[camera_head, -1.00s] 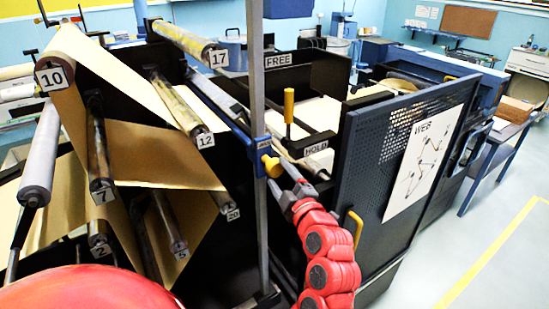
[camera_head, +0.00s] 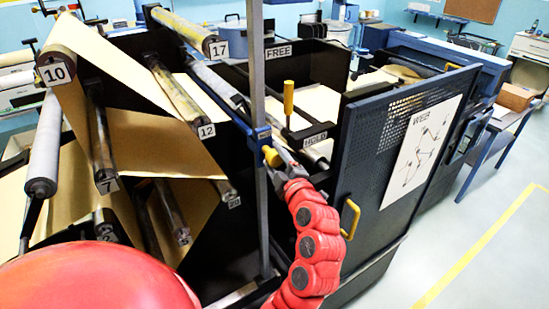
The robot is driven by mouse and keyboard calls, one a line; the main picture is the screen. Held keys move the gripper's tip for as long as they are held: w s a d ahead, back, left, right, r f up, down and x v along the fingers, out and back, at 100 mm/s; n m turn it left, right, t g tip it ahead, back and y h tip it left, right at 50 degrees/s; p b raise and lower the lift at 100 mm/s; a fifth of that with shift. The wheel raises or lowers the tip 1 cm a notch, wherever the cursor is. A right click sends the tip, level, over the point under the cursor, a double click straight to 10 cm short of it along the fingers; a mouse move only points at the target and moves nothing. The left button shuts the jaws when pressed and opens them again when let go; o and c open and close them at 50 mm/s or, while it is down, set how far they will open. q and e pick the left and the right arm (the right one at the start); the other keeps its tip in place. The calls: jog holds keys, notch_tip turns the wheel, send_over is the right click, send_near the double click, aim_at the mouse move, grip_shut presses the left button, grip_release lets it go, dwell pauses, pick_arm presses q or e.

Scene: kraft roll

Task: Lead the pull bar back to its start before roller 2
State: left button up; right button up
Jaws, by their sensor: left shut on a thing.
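My left gripper (camera_head: 284,164), at the end of a red segmented arm, is shut on a yellow knob (camera_head: 270,156). The knob sits at a blue block (camera_head: 260,139) on an upright grey post (camera_head: 258,85). I cannot tell which part is the pull bar. Roller 2 (camera_head: 105,227) is at the lower left, partly hidden by a large red rounded shape. Brown paper (camera_head: 160,145) runs between roller 10 (camera_head: 44,150), roller 7 (camera_head: 101,145), roller 12 (camera_head: 180,95) and others. My right gripper is not in view.
Roller 17 (camera_head: 185,32) is at the top. A yellow-handled lever (camera_head: 288,100) stands between the FREE (camera_head: 278,51) and HOLD (camera_head: 314,139) labels. A dark perforated door (camera_head: 385,135) with a WEB diagram (camera_head: 421,150) stands to the right. The floor at right is clear.

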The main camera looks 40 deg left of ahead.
pick_arm(q)
grip_shut()
jog(key=shift+s, duration=0.1)
jog(key=s+a+p, duration=0.3)
jog(key=s+p, duration=0.1)
jog(key=s, duration=0.3)
jog(key=s+a+p, duration=0.3)
jog(key=s+p, duration=0.2)
jog(key=s, duration=0.2)
jog(key=shift+p, duration=0.3)
jog(key=shift+d, duration=0.1)
